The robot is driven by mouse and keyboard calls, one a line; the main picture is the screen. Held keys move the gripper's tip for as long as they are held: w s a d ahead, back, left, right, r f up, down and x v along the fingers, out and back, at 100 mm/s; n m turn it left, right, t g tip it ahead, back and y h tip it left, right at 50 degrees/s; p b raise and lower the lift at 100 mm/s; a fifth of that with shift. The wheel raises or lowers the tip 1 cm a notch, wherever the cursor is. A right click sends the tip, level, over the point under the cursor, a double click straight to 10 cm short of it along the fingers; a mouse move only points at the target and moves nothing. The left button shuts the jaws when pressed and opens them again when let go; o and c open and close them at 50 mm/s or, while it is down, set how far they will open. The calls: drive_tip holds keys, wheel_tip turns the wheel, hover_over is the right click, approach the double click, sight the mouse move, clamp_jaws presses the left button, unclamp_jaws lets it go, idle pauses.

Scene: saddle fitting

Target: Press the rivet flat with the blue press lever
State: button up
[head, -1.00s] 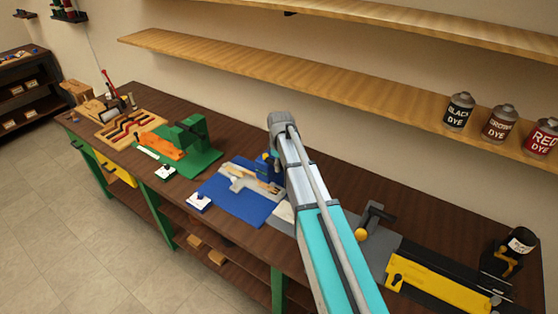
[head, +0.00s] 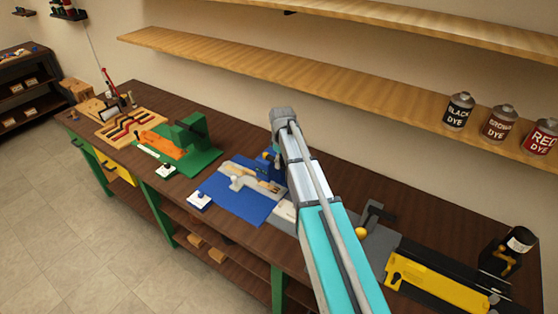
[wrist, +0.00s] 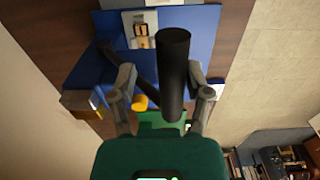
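The blue press (head: 275,155) stands at the back of a blue mat (head: 232,207), partly hidden behind my arm in the head view. A pale grey piece with a tan part (head: 245,180) lies on the mat; it also shows in the wrist view (wrist: 141,32). A dark cylindrical handle (wrist: 175,65), apparently the press lever, points up toward the wrist camera. My gripper (wrist: 160,78) has its fingers spread on either side of this handle, with a gap at the left finger. The right finger is close to it; contact is unclear. The rivet cannot be made out. My gripper is hidden in the head view.
A green station (head: 190,145) with an orange piece stands left of the mat. A grey plate with a lever (head: 372,220) and a yellow tool (head: 435,285) lie to the right. A wooden shelf with dye cans (head: 458,110) hangs above the bench.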

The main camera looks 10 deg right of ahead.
idle(0.4)
drive_tip(key=shift+r, duration=0.25)
drive_tip(key=shift+s+r+p, duration=0.1)
drive_tip(key=shift+r+p, duration=2.65)
drive_tip(key=shift+p, duration=0.25)
drive_tip(key=shift+s, duration=0.5)
drive_tip(key=s+a+m, duration=0.1)
drive_tip(key=s+m, duration=0.8)
drive_tip(key=s, duration=1.1)
drive_tip(key=s+f+b, duration=0.3)
drive_tip(key=f+b, duration=1.3)
drive_tip(key=shift+f, duration=0.2)
